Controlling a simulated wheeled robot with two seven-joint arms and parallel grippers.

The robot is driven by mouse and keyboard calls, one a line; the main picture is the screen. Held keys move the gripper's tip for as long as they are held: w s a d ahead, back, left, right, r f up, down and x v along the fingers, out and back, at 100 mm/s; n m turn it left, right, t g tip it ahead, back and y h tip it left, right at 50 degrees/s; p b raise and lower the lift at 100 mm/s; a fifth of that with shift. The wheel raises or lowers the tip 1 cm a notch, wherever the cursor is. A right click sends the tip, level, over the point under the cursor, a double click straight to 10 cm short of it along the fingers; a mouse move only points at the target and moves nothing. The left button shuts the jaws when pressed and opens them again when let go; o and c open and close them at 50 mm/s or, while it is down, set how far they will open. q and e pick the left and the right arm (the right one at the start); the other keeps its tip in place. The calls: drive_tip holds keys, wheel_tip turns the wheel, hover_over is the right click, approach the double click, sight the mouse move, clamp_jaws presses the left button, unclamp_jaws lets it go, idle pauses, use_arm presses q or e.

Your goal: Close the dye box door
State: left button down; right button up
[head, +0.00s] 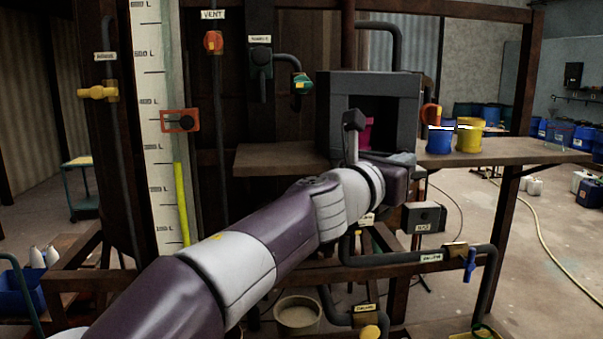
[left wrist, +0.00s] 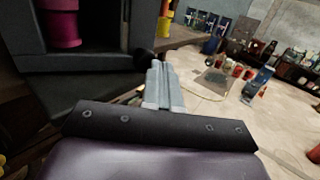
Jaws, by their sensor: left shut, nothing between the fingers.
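The dye box (head: 408,110) is a dark grey box on the wooden shelf, with its front open and a pink container (head: 366,132) inside. In the left wrist view the box wall (left wrist: 105,38) and the pink container (left wrist: 62,25) show at upper left. A dark flat panel (left wrist: 85,88), which looks like the lowered door, lies below the opening; in the head view my arm mostly hides it. My left gripper (head: 406,158) is shut and empty in front of the box. Its fingers (left wrist: 157,70) lie beside a small black knob (left wrist: 145,57); I cannot tell whether they touch. My right gripper is not in view.
The shelf (head: 545,146) runs on to the right, with blue (head: 439,140) and yellow (head: 469,138) containers close to the box. Pipes and valves, including a blue-handled one (head: 470,264), sit below. Open floor (head: 540,215) lies at right.

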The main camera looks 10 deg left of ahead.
sight(417, 170)
use_arm(q)
drive_tip(key=w+d+n+t+y+p, duration=0.1)
drive_tip(key=w, duration=0.1)
drive_tip(key=w+d+n+t+y+p, duration=0.1)
drive_tip(key=w+y, duration=0.1)
drive_tip(key=w+d+n+y+p, duration=0.1)
drive_tip(key=w+d+y, duration=0.1)
drive_tip(key=shift+w+n+t, duration=0.3)
drive_tip(key=shift+w+t, duration=0.05)
drive_tip(key=shift+t, duration=0.05)
drive_tip(key=shift+w+d+n+t+y+p, duration=0.15)
drive_tip(key=shift+w+n+y+p, duration=0.25)
drive_tip(key=shift+y, duration=0.3)
drive_tip(key=shift+w+a+n+t+y+p, duration=0.1)
drive_tip(key=shift+w+n+y, duration=0.15)
drive_tip(key=shift+n+y, duration=0.35)
drive_tip(key=shift+w+d+n+t+y+p, duration=0.15)
drive_tip(key=shift+w+n+y+p, duration=0.15)
drive_tip(key=shift+y, duration=0.5)
drive_tip(key=shift+a+f, duration=0.1)
drive_tip(key=shift+f, duration=0.1)
